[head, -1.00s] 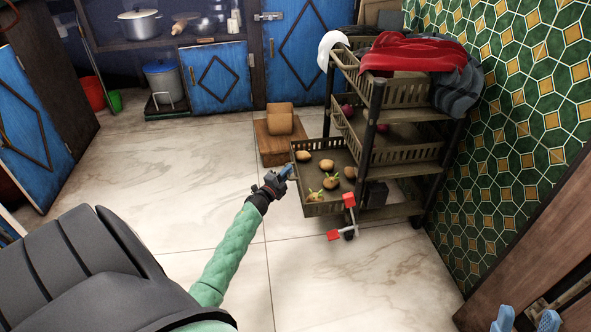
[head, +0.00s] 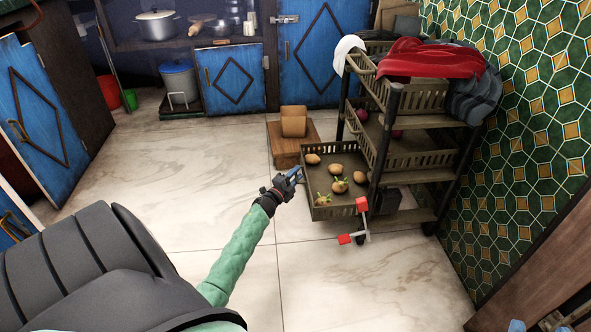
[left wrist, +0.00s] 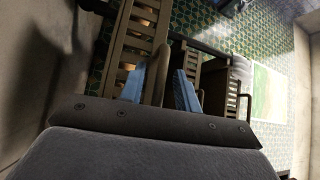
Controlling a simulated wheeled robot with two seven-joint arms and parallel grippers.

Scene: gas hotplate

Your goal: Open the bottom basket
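The bottom basket (head: 345,205) of the rolling cart, olive-brown with slatted sides, sticks far out to the left and holds several sprouting potatoes. My left gripper (head: 294,175) is at its outer left side. In the left wrist view, the basket's curved handle (left wrist: 158,75) stands between the two blue fingers of my left gripper (left wrist: 160,88). The fingers are apart, with a gap visible beside the handle; firm contact cannot be seen. My right gripper (head: 533,324) shows only its two spread blue fingertips at the bottom right edge, empty and away from the cart.
The cart's upper baskets (head: 405,95) hold dark red round items and a red cloth (head: 430,62). A wooden box (head: 290,150) stands just behind the bottom basket. A red-ended caster bracket (head: 362,205) is at the cart's foot. The floor left of the basket is clear.

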